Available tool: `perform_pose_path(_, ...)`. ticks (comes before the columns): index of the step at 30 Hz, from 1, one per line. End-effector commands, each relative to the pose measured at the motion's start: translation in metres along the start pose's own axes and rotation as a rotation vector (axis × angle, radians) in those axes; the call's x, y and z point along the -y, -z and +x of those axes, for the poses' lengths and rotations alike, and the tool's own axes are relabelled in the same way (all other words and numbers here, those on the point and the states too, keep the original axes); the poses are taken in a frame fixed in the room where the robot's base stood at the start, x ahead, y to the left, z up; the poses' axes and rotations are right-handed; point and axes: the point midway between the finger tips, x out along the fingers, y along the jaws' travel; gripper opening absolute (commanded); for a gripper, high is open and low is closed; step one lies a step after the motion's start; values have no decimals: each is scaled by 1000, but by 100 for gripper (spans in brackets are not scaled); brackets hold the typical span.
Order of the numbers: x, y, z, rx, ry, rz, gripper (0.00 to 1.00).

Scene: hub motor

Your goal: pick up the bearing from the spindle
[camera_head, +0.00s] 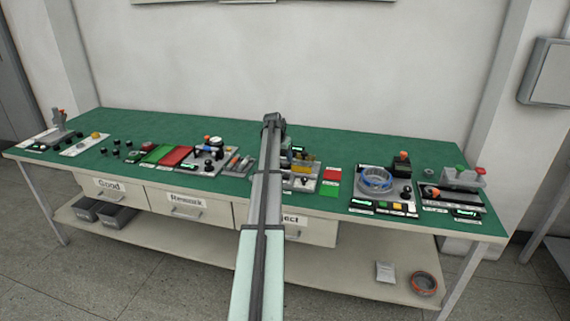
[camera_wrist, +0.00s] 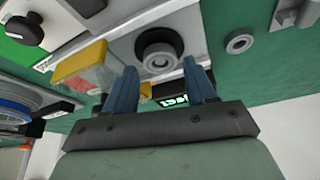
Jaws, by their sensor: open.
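In the wrist view, a dark ring-shaped part with a grey round centre, which looks like the bearing on its spindle (camera_wrist: 158,49), sits on a light grey plate. My gripper (camera_wrist: 158,66) is open. Its two blue fingers appear one on each side of the lower part of this round part, with nothing held between them. I cannot tell how far the fingertips are from it. In the head view my own arm hides the gripper and this spot.
A loose grey ring (camera_wrist: 240,43) lies on the green surface beside the plate. A yellow and red block (camera_wrist: 82,65) is close to the left finger. A lit green display (camera_wrist: 172,101) shows between the fingers. The long green table (camera_head: 330,141) carries several other stations.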

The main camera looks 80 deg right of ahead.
Motion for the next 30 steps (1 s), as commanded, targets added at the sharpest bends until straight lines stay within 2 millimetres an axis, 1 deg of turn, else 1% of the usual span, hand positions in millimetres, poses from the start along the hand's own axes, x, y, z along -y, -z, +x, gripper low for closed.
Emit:
perform_pose_path(1,0,0,8,1,0,0,56)
perform_pose_path(4,0,0,19,1,0,0,56)
perform_pose_path(7,0,0,23,0,0,0,56)
perform_pose_path(12,0,0,22,0,0,0,56)
perform_pose_path(27,0,0,22,-1,0,0,8)
perform_pose_path(30,0,0,22,-1,0,0,8)
